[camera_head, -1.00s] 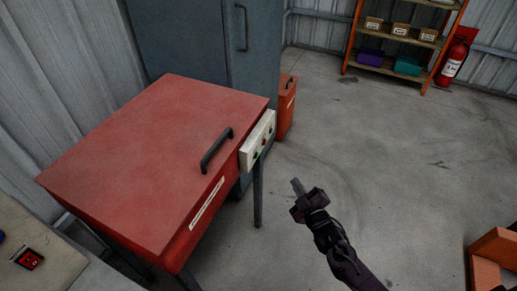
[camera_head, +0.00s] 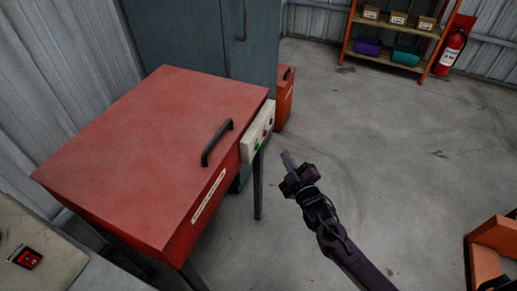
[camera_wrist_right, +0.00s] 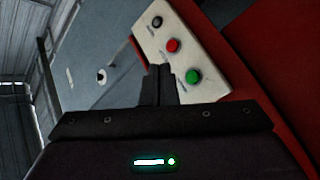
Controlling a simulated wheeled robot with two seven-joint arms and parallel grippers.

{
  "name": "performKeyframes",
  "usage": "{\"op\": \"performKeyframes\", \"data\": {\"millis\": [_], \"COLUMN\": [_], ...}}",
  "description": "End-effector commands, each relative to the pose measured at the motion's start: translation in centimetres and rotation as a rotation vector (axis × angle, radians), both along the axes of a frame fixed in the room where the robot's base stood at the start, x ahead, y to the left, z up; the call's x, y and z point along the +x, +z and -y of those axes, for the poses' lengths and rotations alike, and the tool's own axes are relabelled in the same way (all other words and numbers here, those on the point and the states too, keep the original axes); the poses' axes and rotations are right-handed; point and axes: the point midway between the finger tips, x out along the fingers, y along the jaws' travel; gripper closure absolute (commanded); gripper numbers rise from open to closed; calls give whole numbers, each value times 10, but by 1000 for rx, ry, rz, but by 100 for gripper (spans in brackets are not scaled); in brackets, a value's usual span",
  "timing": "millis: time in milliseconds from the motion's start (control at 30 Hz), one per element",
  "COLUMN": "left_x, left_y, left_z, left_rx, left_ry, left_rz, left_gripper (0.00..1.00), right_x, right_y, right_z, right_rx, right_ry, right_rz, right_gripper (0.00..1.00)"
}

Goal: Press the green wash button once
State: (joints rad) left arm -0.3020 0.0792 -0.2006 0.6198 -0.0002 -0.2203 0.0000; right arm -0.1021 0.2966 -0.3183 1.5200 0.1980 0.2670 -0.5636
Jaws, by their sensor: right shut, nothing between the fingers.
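The green button (camera_wrist_right: 193,76) sits on a pale control panel (camera_head: 250,143) on the side of a red lidded cabinet (camera_head: 160,140). In the right wrist view a red button (camera_wrist_right: 173,45) and a black knob (camera_wrist_right: 157,21) are in line with it on the panel (camera_wrist_right: 208,52). My right gripper (camera_head: 288,158) is shut and empty, just right of the panel in the head view, apart from it. In the right wrist view its fingertips (camera_wrist_right: 157,70) show left of the green button. My left gripper is not in view.
A bench with a red switch (camera_head: 28,258) is at lower left. Open floor (camera_head: 370,150) lies to the right.

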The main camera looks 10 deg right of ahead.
Motion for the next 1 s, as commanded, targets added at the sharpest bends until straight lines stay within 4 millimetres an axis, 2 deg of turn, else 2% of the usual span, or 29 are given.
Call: {"op": "performKeyframes", "data": {"millis": [100, 400, 1000], "left_x": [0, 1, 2], "left_y": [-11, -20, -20], "left_z": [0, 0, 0], "left_rx": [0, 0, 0], "left_ry": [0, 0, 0], "left_rz": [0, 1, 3], "left_gripper": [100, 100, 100], "right_x": [11, 28, 32], "right_y": [-3, -1, 0], "right_z": [-16, -42, -47], "right_rx": [2, 1, 0], "right_ry": [0, 1, 1], "right_rz": [1, 0, -1], "right_gripper": [100, 100, 100]}}
